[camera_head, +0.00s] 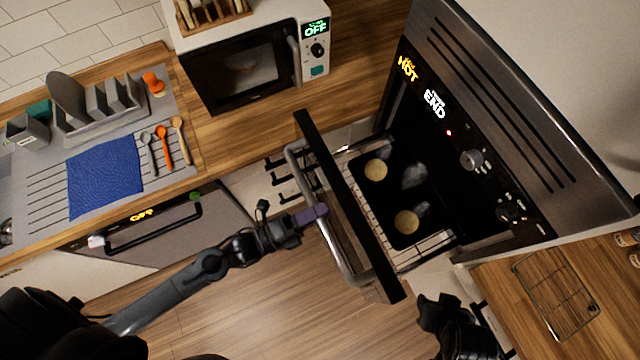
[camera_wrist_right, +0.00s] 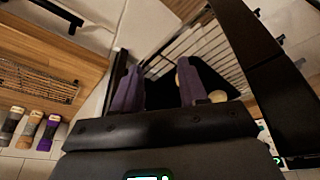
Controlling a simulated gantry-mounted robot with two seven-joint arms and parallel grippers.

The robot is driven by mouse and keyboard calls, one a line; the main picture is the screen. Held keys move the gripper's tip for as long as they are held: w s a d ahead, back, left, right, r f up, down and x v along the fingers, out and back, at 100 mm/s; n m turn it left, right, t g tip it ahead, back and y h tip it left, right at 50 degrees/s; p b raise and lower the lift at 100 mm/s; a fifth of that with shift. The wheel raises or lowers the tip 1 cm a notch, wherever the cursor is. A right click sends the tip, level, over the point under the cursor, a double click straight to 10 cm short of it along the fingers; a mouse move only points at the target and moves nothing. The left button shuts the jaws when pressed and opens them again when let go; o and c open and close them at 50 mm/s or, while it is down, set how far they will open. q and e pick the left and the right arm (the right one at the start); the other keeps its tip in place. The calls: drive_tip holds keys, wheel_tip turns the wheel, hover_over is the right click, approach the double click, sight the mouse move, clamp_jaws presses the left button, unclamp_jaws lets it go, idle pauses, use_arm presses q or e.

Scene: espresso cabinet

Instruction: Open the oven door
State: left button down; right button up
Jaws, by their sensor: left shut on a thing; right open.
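The oven (camera_head: 475,120) stands at the right in the head view, with displays reading HOT and END. Its door (camera_head: 345,200) stands partly open, tilted out from the oven front. The inside shows above its dark edge. The silver door handle (camera_head: 330,250) runs along the door's outer side. My left gripper (camera_head: 316,213) is shut on this handle near its middle. My right gripper (camera_head: 432,312) is beside the lower end of the door and touches nothing that I can see. In the right wrist view its purple fingers (camera_wrist_right: 157,88) are apart with nothing held.
Inside the oven, a black tray (camera_head: 393,232) with round pale pieces sits on a wire rack (camera_head: 432,246). A microwave (camera_head: 245,75) stands on the counter behind. A wire cooling rack (camera_head: 556,295) lies on the right counter. Open floor (camera_head: 240,300) lies in front of the door.

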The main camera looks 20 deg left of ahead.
use_arm(q)
drive_tip(key=shift+s+a, duration=0.3)
drive_tip(key=shift+s, duration=0.05)
use_arm(e)
drive_tip(key=shift+w+a, duration=0.15)
drive_tip(key=shift+a, duration=0.1)
use_arm(q)
drive_tip(key=c, duration=1)
unclamp_jaws()
drive_tip(key=shift+a, duration=0.1)
drive_tip(key=shift+b+v, duration=1)
drive_tip(key=shift+v, duration=4.35)
use_arm(e)
drive_tip(key=shift+f, duration=1)
